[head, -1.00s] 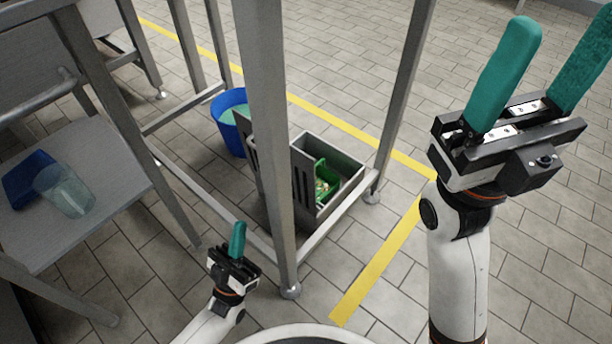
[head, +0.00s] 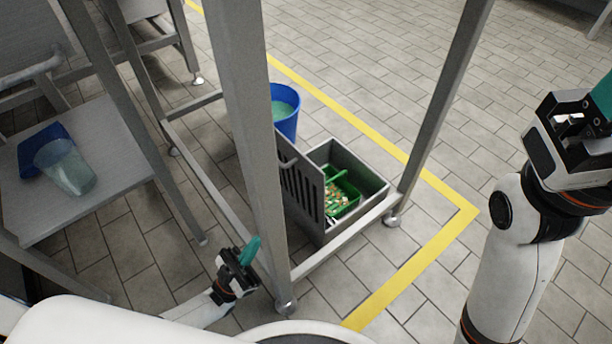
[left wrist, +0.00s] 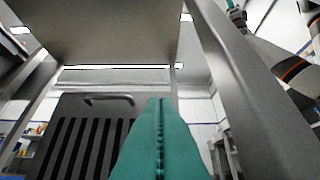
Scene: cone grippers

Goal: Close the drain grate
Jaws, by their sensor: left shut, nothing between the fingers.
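The drain grate (head: 299,180) is a grey slotted plate, standing open and nearly upright on the left side of the open drain box (head: 372,181). A green basket (head: 342,198) with small bits in it sits in the box. My left gripper (head: 253,243) is shut and empty, low beside the table leg and left of the grate, apart from it in the head view. In the left wrist view the slotted grate (left wrist: 80,135) with its bar handle shows beyond the shut teal fingers (left wrist: 160,110). My right gripper (head: 603,95) is cut off at the right edge.
A steel table leg (head: 253,140) and low rail (head: 345,232) stand between me and the box. A blue bucket (head: 288,123) is behind. A shelf (head: 103,138) at left holds a clear cup (head: 68,168) and a blue item. Floor at right is clear.

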